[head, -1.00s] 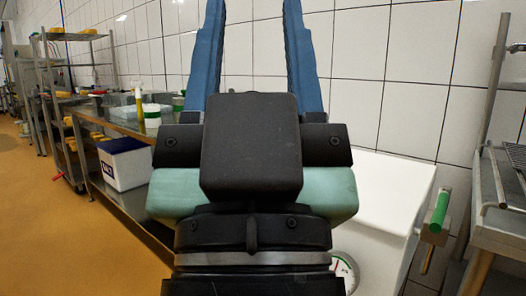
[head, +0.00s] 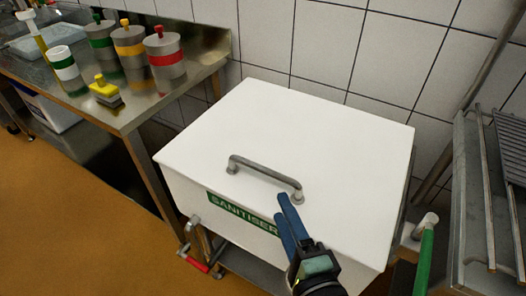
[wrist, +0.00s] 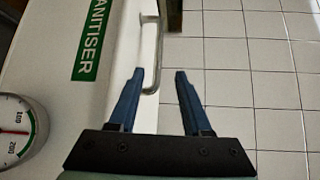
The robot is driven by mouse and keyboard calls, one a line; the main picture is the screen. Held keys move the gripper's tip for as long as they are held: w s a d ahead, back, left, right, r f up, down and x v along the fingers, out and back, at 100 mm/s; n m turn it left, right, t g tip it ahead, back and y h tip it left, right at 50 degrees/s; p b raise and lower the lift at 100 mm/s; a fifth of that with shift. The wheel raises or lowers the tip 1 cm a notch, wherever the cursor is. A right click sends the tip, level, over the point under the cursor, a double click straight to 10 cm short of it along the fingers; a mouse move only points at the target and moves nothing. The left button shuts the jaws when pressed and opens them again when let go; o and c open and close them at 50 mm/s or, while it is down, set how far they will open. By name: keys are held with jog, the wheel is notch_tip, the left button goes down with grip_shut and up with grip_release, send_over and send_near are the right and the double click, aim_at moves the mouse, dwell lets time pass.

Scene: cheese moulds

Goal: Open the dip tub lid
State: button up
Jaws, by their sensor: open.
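The dip tub (head: 190,199) is a white box with a green SANITISER label. Its flat white lid (head: 330,135) lies shut on top. A grey bar handle (head: 264,170) stands on the lid near its front edge. My gripper (head: 286,204), with blue fingers, is open and empty close to the handle's right end. In the wrist view, the handle (wrist: 163,42) shows ahead of my gripper (wrist: 160,73), and its near end shows between the fingers, close to the left one. I cannot tell whether they touch.
A steel table (head: 100,108) with several banded canisters and a small yellow-topped block (head: 106,91) stands at left. A metal rack (head: 472,190) and a green-handled item (head: 424,258) stand at right. A tiled wall (head: 310,40) is close behind. A dial gauge (wrist: 15,130) is on the tub's front.

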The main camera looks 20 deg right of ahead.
aim_at(266, 174)
jog(key=w, duration=0.4)
jog(key=w+d+f, duration=0.1)
jog(key=w, duration=0.3)
jog(key=w+f, duration=0.1)
jog(key=w, duration=0.3)
jog(key=shift+w+d, duration=0.25)
jog(key=shift+w, duration=0.1)
jog(key=shift+c, duration=0.3)
grip_shut()
dwell(0.7)
